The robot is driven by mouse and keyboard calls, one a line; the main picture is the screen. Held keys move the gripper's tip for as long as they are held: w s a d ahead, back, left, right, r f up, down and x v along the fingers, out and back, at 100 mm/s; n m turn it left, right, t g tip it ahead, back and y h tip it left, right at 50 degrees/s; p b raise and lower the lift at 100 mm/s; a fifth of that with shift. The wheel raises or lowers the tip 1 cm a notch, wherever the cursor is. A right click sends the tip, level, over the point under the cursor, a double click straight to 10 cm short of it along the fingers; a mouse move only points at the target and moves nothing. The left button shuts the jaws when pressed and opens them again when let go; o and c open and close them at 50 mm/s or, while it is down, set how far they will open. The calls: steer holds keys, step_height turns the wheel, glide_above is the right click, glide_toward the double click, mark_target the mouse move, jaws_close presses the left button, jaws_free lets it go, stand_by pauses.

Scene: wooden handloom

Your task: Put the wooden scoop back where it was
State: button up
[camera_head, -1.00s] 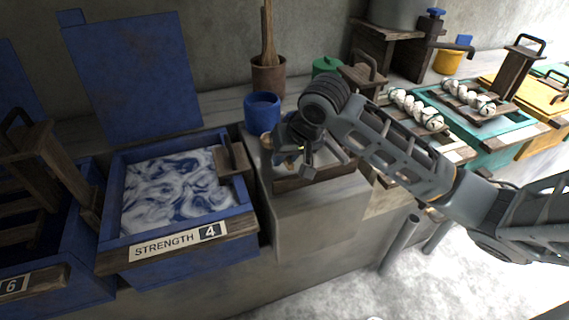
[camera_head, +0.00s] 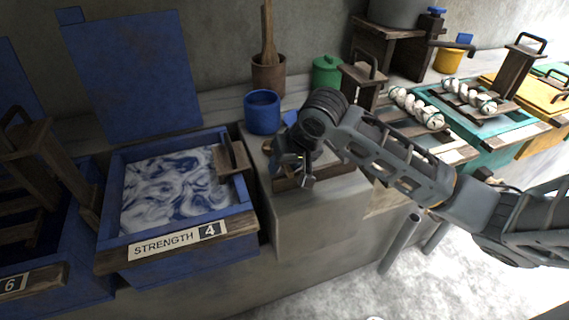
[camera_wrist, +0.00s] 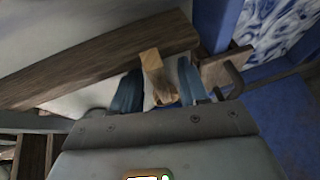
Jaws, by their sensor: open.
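A light wooden piece, likely the handle of the wooden scoop (camera_wrist: 153,70), shows between my two fingers in the wrist view. The rest of it is hidden, and I cannot tell whether it touches a finger. My gripper (camera_wrist: 158,88) is open around it. In the head view my gripper (camera_head: 291,172) is low over the wood-edged tray (camera_head: 338,171) on the concrete block, and my arm hides most of the tray. The tray's dark wooden edge (camera_wrist: 100,62) crosses the wrist view beyond my fingers.
Left of my gripper stands the blue vat (camera_head: 112,195) of swirled dye, marked STRENGTH 4, with a wooden handled block (camera_head: 231,158) on its edge. A blue cup (camera_head: 262,112) and a green lidded pot (camera_head: 327,72) stand behind. Wrapped bundles (camera_head: 415,107) lie right.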

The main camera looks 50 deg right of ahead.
steer(key=shift+r, duration=0.1)
steer(key=shift+r, duration=0.25)
steer(key=v, duration=1.1)
steer(key=shift+s+r+p, duration=0.2)
steer(key=shift+r+p, duration=0.05)
steer(key=shift+p, duration=0.2)
